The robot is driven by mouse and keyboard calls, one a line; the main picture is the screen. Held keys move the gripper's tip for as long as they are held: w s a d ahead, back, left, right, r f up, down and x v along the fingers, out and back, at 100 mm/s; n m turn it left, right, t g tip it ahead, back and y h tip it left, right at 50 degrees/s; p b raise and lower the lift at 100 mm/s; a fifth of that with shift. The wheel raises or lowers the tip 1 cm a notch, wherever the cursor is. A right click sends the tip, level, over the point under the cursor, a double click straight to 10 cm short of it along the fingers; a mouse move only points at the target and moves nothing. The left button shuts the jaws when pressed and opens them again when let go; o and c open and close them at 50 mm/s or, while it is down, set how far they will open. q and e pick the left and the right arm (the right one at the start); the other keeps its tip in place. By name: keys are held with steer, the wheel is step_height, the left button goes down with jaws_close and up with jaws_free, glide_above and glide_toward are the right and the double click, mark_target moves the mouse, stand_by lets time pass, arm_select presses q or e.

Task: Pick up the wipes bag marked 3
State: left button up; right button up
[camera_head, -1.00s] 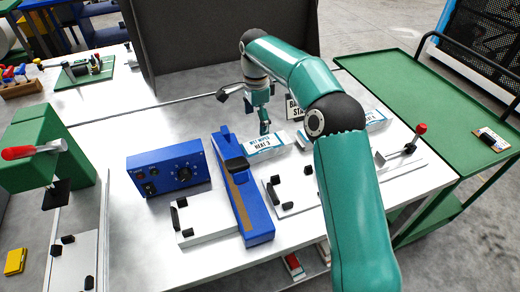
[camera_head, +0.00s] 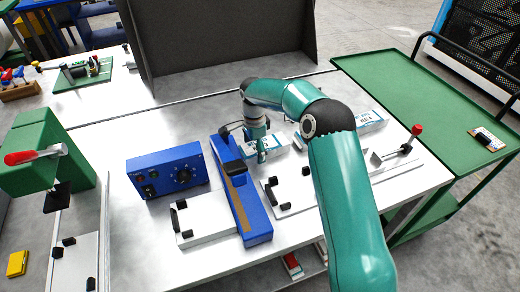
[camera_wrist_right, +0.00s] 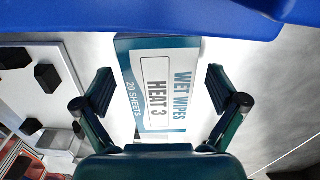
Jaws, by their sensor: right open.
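The wipes bag marked 3 (camera_head: 271,147) lies on the white table behind the long blue bar device, partly hidden by my right arm in the head view. In the right wrist view, the bag (camera_wrist_right: 158,88) shows its "WET WIPES HEAT 3" label. My right gripper (camera_wrist_right: 159,76) is open, with one finger on each side of the bag and a gap to each edge. In the head view the right gripper (camera_head: 262,154) is low at the bag. I cannot tell its height above the table. My left gripper is not in view.
The blue bar device (camera_head: 240,195) stands close to the bag, with a blue control box (camera_head: 167,172) to its left. A white clamp plate (camera_head: 290,192) is in front. Another wipes bag (camera_head: 370,121) lies to the right, partly behind my arm. A grey panel (camera_head: 220,40) stands behind.

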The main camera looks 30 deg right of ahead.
steer(key=shift+c, duration=0.4)
steer(key=c, duration=1.1)
steer(key=shift+r, duration=0.2)
